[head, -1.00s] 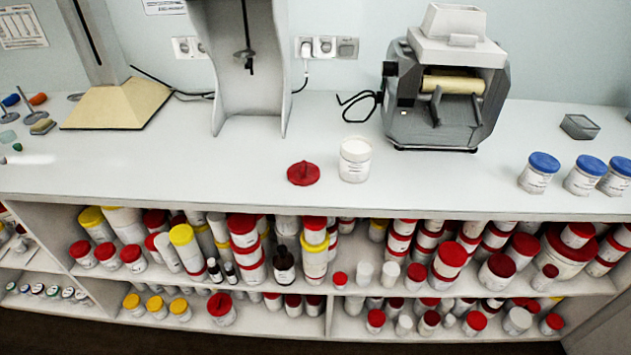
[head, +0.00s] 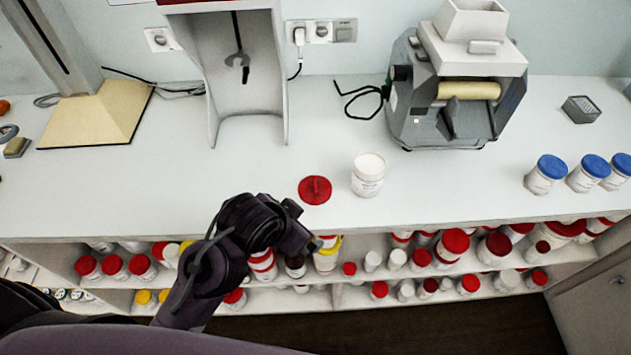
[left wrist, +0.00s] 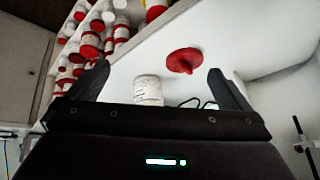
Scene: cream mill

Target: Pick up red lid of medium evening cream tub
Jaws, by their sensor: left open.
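The red lid (head: 315,190) lies flat on the white counter, its knob facing up. Just right of it, apart, stands the white cream tub (head: 368,175), upright and without a lid on it. My left gripper (head: 315,244) is at the counter's front edge, in front of the lid and apart from it. In the left wrist view its two dark fingers (left wrist: 158,80) are spread wide and empty. My right gripper is not in view.
A grey roller mill (head: 455,90) stands at the back right of the counter (head: 250,180). Several blue-lidded tubs (head: 545,172) stand at the right. A grey stand (head: 222,80) is behind the lid. Shelves under the counter hold many tubs.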

